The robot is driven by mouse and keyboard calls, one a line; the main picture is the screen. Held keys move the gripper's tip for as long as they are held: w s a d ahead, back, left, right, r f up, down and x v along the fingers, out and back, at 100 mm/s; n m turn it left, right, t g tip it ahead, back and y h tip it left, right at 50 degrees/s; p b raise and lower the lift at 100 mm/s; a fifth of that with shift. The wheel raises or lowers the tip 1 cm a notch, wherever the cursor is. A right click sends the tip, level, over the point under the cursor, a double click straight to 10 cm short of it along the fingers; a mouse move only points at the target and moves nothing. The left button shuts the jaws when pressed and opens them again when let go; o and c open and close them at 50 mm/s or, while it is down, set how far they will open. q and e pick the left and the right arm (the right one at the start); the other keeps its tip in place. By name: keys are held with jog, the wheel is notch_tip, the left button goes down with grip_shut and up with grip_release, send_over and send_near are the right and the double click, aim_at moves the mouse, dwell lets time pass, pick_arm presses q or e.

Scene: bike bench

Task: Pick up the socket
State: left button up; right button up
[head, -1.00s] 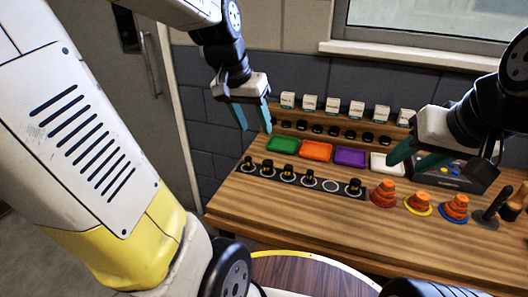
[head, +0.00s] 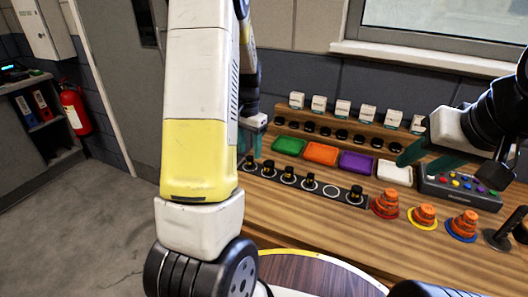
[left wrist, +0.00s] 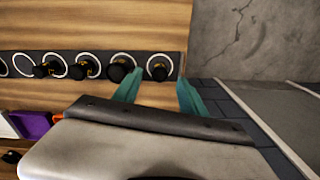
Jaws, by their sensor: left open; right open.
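Several black sockets with yellow bands stand on a dark strip (head: 320,184) with white rings along the bench's front; one ring is empty. My left gripper (head: 251,144) is open, pointing down at the strip's left end, partly hidden behind my left arm. The end socket (head: 249,162) is close below its fingers. In the left wrist view this end socket (left wrist: 159,70) shows between and beyond the tips of the open left gripper (left wrist: 158,88), and nothing is held.
Green (head: 289,146), orange (head: 321,153), purple (head: 357,161) and white (head: 394,173) trays sit behind the strip. Orange stacked cones (head: 385,203) stand to its right. A grey button box (head: 460,190) is at the right. White boxes (head: 343,107) line the back shelf.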

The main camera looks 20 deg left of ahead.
aim_at(250, 157)
pick_arm(q)
notch_tip(250, 157, down, 4)
jog(key=shift+s+f, duration=0.1)
jog(key=shift+s, duration=0.05)
grip_shut()
dwell(0.4)
